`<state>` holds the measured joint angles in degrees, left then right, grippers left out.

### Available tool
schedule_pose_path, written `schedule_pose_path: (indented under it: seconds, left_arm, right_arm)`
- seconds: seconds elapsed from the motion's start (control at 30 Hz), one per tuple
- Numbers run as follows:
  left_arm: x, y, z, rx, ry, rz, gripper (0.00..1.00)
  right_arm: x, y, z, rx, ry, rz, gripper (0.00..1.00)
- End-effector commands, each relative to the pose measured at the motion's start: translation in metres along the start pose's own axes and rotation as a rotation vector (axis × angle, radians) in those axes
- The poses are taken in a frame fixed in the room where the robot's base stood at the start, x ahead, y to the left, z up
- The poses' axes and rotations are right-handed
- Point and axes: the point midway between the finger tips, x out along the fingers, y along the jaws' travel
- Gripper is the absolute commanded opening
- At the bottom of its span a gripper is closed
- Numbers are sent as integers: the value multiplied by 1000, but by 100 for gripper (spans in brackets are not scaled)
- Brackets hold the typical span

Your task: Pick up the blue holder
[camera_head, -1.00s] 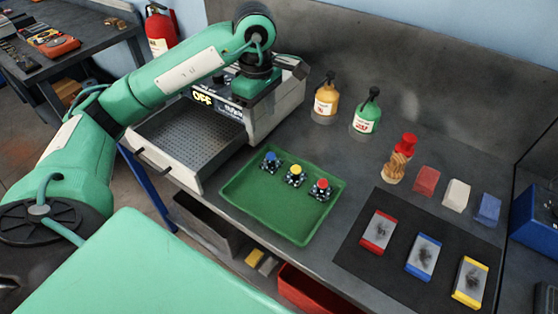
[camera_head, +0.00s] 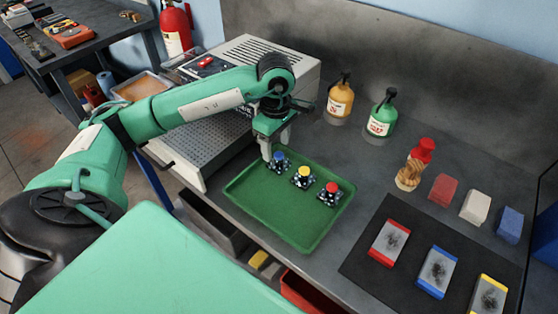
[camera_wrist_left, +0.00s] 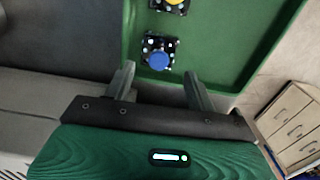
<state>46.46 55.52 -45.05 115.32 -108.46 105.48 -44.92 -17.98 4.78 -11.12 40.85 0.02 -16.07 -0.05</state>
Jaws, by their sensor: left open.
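The blue holder (camera_head: 279,161), a small dark block with a blue round top, stands upright at the back left corner of the green tray (camera_head: 262,208). My left gripper (camera_head: 277,152) is open just above and beside it. In the left wrist view the blue holder (camera_wrist_left: 158,57) lies ahead of the two spread fingertips (camera_wrist_left: 158,74), roughly between their lines. I cannot tell if they touch it. A yellow-topped holder (camera_head: 303,176) and a red-topped holder (camera_head: 328,193) stand beside it in a row. My right gripper does not show.
A grey machine with a perforated tray (camera_head: 200,141) stands left of the green tray. Yellow (camera_head: 340,98) and green (camera_head: 382,118) bottles stand behind. A black mat (camera_head: 412,262) with several coloured-edged blocks lies right. The front of the green tray is empty.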

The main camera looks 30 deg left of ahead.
Motion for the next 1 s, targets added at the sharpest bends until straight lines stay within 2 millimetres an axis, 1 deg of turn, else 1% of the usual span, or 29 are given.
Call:
schedule_pose_path:
  seconds: [0.17, 0.3, 0.4, 0.53, 0.73, 0.93, 0.97, 1.0]
  left_arm:
    - [13, 1, 3, 1, -1, -3, 56]
    - [32, 2, 7, 0, 0, -4, 56]
    - [46, 3, 6, 0, 0, -2, 56]
    - [53, 3, 6, 0, -1, 0, 56]
    - [54, 3, 6, 0, 0, 1, 56]
    - [53, 3, 6, 0, 0, 1, 17]
    - [53, 3, 6, 0, 0, 1, 13]
    - [53, 4, 6, 0, 0, 2, 13]
  right_arm:
    - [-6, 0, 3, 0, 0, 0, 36]
    - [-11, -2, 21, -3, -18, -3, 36]
    - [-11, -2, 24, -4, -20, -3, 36]
    - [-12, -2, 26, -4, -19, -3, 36]
    - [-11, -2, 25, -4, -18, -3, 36]
    - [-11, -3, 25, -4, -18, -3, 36]
    - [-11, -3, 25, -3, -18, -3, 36]
    - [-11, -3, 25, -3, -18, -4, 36]
